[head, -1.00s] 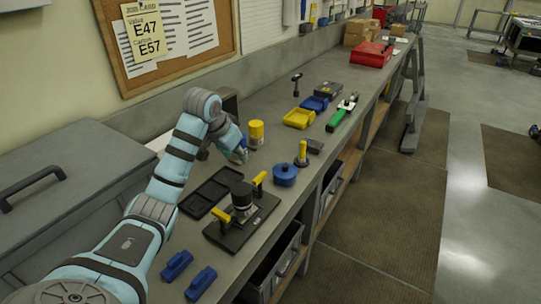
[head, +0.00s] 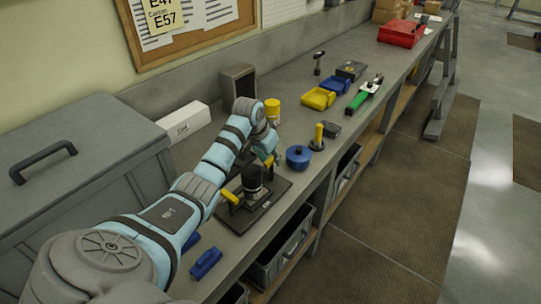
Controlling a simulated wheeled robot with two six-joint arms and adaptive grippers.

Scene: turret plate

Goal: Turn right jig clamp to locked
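The dark jig plate (head: 268,207) lies on the bench with a black and grey cylindrical part (head: 252,180) standing on it. The left jig clamp has a yellow handle (head: 229,196) at the plate's near left side. The right jig clamp's yellow handle (head: 269,160) shows at the far side of the part, partly covered by my gripper. My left gripper (head: 273,156) points down right at that handle. Its fingers are small and partly hidden, so I cannot tell whether they touch or close on it. My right gripper is out of view.
A blue round lidded pot (head: 298,157) stands just right of my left gripper, and a yellow-handled tool (head: 318,137) beyond it. A yellow cylinder (head: 272,109) stands behind. Blue blocks (head: 206,263) lie at the near end. The bench front edge is close right of the plate.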

